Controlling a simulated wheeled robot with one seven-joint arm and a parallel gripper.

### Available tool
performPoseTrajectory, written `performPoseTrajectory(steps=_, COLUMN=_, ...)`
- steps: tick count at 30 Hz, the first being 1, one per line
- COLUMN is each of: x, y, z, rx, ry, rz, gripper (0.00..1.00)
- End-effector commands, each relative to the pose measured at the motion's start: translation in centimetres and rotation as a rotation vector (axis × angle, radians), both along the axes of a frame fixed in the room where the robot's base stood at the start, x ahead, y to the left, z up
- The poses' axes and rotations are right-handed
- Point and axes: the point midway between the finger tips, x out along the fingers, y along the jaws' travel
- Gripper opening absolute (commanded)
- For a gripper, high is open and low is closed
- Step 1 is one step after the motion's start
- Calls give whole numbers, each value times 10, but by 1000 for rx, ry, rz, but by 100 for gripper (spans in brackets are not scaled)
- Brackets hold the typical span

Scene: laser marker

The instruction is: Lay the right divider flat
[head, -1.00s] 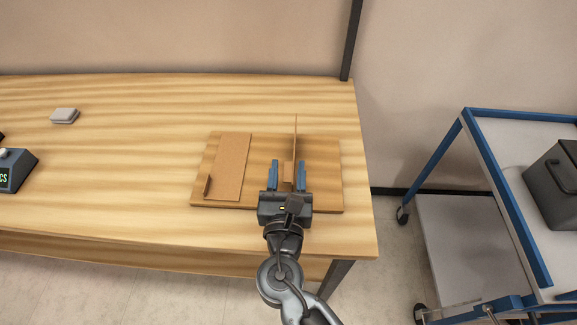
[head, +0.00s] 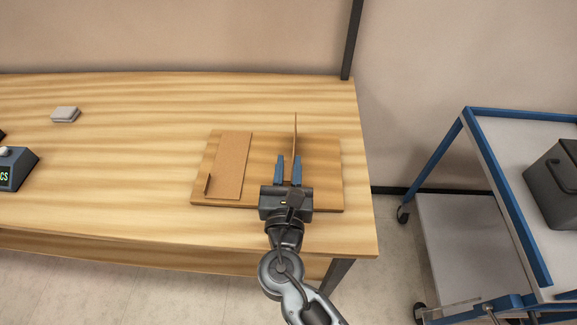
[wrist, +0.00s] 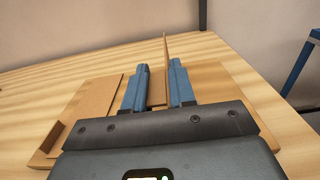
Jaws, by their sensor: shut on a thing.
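The right divider (head: 296,128) is a thin brown panel standing upright on the right part of a wooden board (head: 325,175). It also shows edge-on in the wrist view (wrist: 167,52). My gripper (head: 288,160) is at the divider's near end, with its blue fingers closed in on a small brown tab (wrist: 157,87) at the divider's foot. The right finger lies against the divider in the wrist view. The exact contact is partly hidden by the fingers. A left divider (head: 233,165) lies flat on the board's left part.
The board lies on a wooden table (head: 150,150) near its right end. A small upright piece (head: 208,184) stands at the board's left edge. A grey block (head: 65,115) and a dark blue device (head: 15,168) are far left. A blue-framed cart (head: 500,180) stands right.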

Motion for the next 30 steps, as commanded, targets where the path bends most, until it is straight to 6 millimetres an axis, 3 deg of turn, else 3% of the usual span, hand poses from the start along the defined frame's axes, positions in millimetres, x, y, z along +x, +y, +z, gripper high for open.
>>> performPoseTrajectory(steps=30, x=-1, y=-3, z=0, rx=61, ry=-2, rz=4, gripper=0)
